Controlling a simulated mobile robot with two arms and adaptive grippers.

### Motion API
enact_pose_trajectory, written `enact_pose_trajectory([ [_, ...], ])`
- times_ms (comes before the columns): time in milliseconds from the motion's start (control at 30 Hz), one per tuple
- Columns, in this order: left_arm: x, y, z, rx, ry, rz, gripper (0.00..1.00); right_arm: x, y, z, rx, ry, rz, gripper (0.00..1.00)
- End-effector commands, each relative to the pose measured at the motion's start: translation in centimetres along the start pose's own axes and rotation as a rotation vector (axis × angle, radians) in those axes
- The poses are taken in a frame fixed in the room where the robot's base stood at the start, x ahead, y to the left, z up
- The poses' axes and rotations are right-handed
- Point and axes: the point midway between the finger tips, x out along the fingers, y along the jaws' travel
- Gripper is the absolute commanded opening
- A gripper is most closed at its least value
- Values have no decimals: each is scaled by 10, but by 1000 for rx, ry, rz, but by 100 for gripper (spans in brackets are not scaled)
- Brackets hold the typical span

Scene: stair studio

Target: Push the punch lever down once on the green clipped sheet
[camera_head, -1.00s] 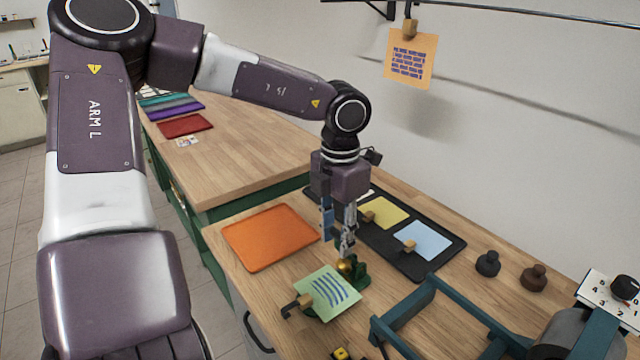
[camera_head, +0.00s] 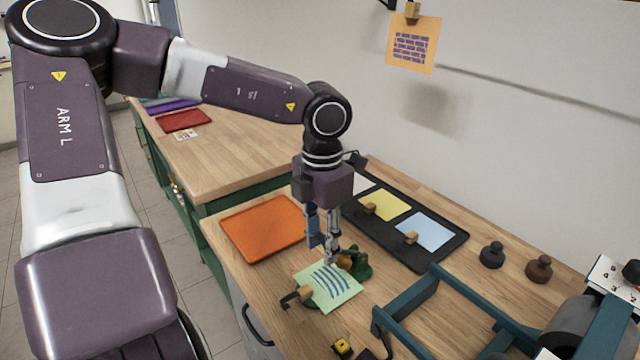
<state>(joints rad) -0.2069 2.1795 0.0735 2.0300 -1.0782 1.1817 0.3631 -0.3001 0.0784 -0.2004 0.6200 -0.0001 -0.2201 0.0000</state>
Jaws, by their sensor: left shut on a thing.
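The green clipped sheet (camera_head: 332,290) with blue stripes lies near the bench front, a wooden clip (camera_head: 303,294) on its left side. A dark green punch (camera_head: 362,266) with a gold-coloured end (camera_head: 345,263) stands at the sheet's far right edge. My left gripper (camera_head: 331,263) points down at the sheet's far edge, at the punch lever beside the gold end. Its jaws are shut on the lever, as far as I can tell; the fingers hide the exact contact. My right gripper is not in view.
An orange tray (camera_head: 237,240) lies to the left. A black tray (camera_head: 440,257) with clipped yellow and blue sheets lies behind. A teal frame (camera_head: 405,305) stands at right.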

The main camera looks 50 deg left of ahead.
Motion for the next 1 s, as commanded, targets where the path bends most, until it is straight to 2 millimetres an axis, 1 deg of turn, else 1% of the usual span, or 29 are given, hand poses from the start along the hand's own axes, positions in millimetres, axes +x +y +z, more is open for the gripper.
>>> enact_pose_trajectory([
  [33,4,0,-3,1,4,0,19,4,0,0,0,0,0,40],
  [233,7,0,-6,1,4,0,19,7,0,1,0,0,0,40],
  [400,16,0,-13,1,3,0,19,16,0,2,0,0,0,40],
  [533,20,0,-17,0,4,0,19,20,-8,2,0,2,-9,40],
  [667,22,0,-18,0,4,1,19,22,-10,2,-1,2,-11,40],
  [800,30,0,-22,0,5,0,19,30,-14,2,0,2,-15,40],
  [1000,38,0,-28,0,5,1,18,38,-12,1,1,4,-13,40],
])
